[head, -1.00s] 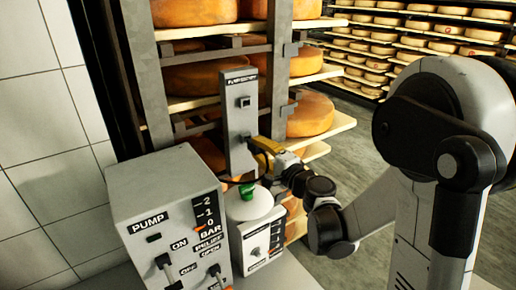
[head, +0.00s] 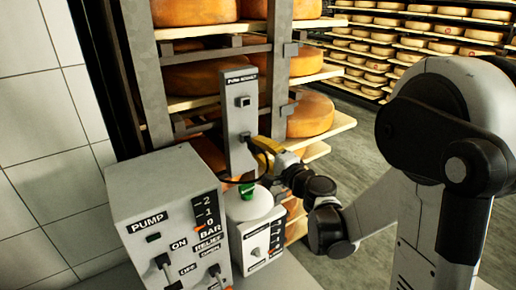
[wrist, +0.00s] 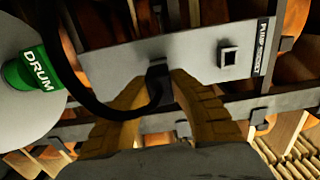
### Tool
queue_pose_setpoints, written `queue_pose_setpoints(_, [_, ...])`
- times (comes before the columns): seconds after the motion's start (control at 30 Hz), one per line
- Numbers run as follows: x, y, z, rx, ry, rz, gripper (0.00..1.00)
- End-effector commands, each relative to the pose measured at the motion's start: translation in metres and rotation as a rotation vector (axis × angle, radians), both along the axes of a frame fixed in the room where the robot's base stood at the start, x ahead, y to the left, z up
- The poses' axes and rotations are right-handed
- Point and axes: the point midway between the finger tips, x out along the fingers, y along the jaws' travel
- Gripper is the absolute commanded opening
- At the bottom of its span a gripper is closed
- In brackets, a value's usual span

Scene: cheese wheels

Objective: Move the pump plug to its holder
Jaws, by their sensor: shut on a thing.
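The black pump plug (wrist: 158,72) is between my yellow-brown fingers, with a thick black cable (wrist: 75,85) looping from it to the left. My gripper (wrist: 160,82) is shut on the plug at the face of a grey upright panel (head: 238,125). In the head view my gripper (head: 262,147) meets the panel's lower part from the right. Whether the plug is seated in the panel or only close to it cannot be told. A square socket with a dark opening (wrist: 229,57) sits higher on the panel, beside a label that seems to read "PUMP SOCKET".
A grey pump box (head: 165,215) with switches stands at front left. A smaller control box (head: 262,240) and a white round top with a green "DRUM" piece (wrist: 38,72) are below the panel. Shelves of cheese wheels (head: 310,115) stand close behind. Open floor lies right.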

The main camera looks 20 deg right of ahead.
Motion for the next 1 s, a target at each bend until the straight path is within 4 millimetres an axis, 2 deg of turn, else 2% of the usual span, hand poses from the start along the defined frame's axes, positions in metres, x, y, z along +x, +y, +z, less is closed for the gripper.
queue_pose_setpoints(0.37, [0.002, 0.001, 0.0, 0.0, 0.0, 0.0, 0.0])
queue_pose_setpoints(1.0, [0.018, 0.006, 0.0, 0.0, 0.0, 0.001, 0.0])
